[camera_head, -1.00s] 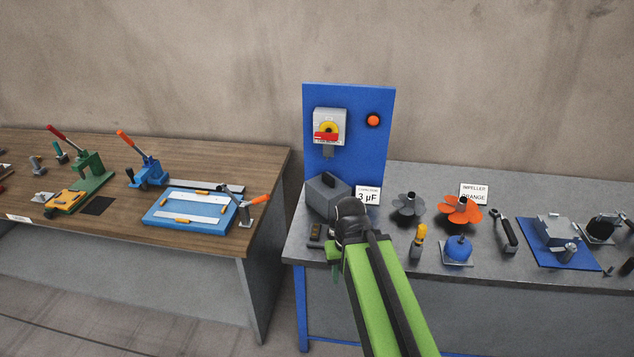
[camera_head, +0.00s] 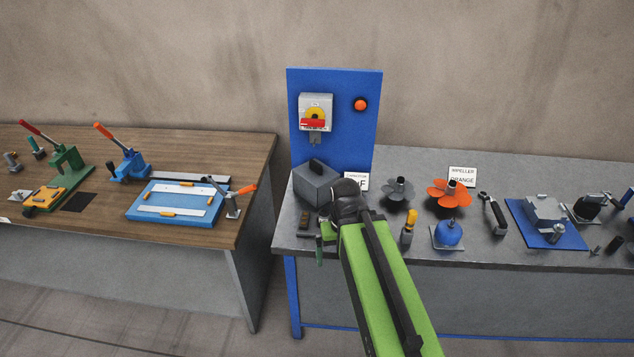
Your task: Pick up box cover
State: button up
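A grey box with a black handle on top (camera_head: 316,186) stands on the grey bench, in front of the blue panel; I take its top to be the box cover. My green and black arm reaches in from the lower right, and its end hides the area just right of the box. My gripper (camera_head: 322,243) appears as small green parts at the arm's end, near the bench's front left corner and below the box in the picture. It looks apart from the box. Its fingers are too small and hidden to show whether they are open.
Right of my arm are a grey impeller (camera_head: 398,192), an orange impeller (camera_head: 450,194), a yellow-handled tool (camera_head: 408,230) and a blue round part (camera_head: 448,234). A wooden table (camera_head: 110,215) stands left, across a gap.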

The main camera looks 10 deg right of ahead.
aim_at(312, 180)
jog(key=k, duration=0.6)
jog(key=u, duration=0.65)
jog(key=i, duration=1.25)
jog(key=u, duration=0.15)
